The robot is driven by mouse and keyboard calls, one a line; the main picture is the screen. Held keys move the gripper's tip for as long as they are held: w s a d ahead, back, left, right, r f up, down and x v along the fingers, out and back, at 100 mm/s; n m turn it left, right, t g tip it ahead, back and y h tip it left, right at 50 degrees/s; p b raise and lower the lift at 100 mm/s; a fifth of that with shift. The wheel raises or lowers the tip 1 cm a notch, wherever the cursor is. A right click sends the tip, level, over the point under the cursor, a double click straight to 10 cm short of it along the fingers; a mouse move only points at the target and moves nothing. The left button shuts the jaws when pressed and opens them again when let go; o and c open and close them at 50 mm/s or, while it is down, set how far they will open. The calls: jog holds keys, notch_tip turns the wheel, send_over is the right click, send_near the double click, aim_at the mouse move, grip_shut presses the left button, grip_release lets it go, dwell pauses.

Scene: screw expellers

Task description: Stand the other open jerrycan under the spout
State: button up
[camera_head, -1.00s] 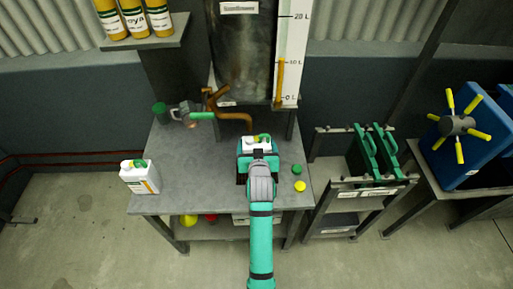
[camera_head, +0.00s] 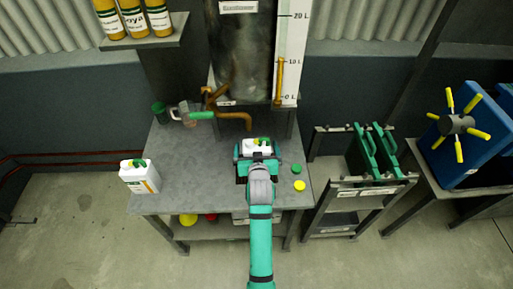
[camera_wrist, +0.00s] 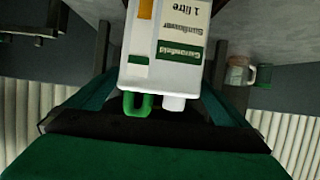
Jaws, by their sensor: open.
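A white jerrycan (camera_head: 256,148) with a green handle stands on the grey workbench, below and slightly in front of the copper spout (camera_head: 248,122). In the wrist view this jerrycan (camera_wrist: 170,45) shows a "Sunflower 1 litre" label, a green handle and a white neck. My gripper (camera_head: 257,155) is open, with one finger on each side of this can; whether they touch it I cannot tell.
A green cap (camera_head: 297,168) and a yellow cap (camera_head: 299,185) lie right of my gripper. The bench (camera_head: 190,165) between the two cans is clear. A rack (camera_head: 360,185) stands to the right.

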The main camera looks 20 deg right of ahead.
jog(key=v, duration=1.2)
jog(key=s+a+f+n+t+y, duration=0.1)
jog(key=s+a+f, duration=0.35)
jog(key=s, duration=0.35)
jog(key=s+a+f+n+y, duration=0.1)
jog(key=s+a+f, duration=0.3)
jog(key=s+a, duration=0.3)
jog(key=s+a+r+y, duration=0.1)
jog(key=s+a+r, duration=0.1)
jog(key=s, duration=0.7)
jog(key=s+a+r+n+t, duration=0.1)
jog(key=s+a+r, duration=0.1)
jog(key=s, duration=0.8)
jog(key=shift+s+a+r+y, duration=0.15)
jog(key=shift+a+r+y, duration=0.25)
jog(key=shift+a, duration=0.1)
